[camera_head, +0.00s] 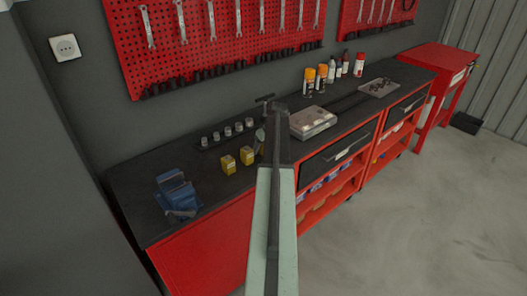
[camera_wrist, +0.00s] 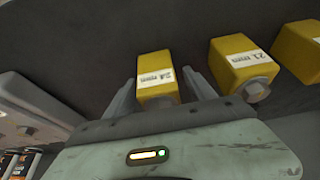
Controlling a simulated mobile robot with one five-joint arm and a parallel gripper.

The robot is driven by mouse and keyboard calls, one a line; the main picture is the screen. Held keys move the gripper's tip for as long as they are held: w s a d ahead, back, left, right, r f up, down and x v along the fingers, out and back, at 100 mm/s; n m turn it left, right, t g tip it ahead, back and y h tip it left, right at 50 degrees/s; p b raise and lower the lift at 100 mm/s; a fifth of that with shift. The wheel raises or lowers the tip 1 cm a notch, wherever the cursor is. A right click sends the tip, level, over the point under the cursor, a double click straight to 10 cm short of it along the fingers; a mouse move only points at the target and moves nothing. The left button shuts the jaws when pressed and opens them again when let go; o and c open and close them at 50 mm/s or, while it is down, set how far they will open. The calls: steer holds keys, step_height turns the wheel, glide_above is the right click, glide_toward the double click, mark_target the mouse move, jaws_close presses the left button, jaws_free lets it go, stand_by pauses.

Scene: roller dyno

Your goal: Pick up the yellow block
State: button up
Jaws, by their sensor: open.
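Several yellow blocks stand in a row on the dark workbench top. In the wrist view, a yellow block labelled 24 mm (camera_wrist: 157,72) lies between the two spread fingers of my gripper (camera_wrist: 162,80). The jaws are open, with a finger on each side of this block; I cannot tell whether either touches it. To its right is a yellow block labelled 21 mm (camera_wrist: 241,63), and a third yellow block (camera_wrist: 300,48) is partly cut off at the edge. In the head view, two yellow blocks (camera_head: 228,164) (camera_head: 247,156) show left of my arm, which hides most of my gripper.
A blue vise (camera_head: 177,195) sits at the bench's left end. A row of metal sockets (camera_head: 228,132) stands behind the blocks. A grey case (camera_head: 313,122) lies to the right of my arm, with bottles and spray cans (camera_head: 322,78) farther back. The bench top (camera_head: 140,185) is bare around the vise.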

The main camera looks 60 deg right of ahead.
jaws_close()
steer(key=shift+r, duration=0.1)
steer(key=shift+r+p, duration=0.5)
steer(key=shift+p, duration=0.05)
step_height(320, 180, up, 3)
steer(key=p, duration=0.3)
steer(key=s+a+r+p, duration=0.1)
steer(key=s+a, duration=0.2)
steer(key=s, duration=1.3)
step_height(320, 180, up, 13)
steer(key=p, duration=1.3)
steer(key=shift+w+d, duration=0.15)
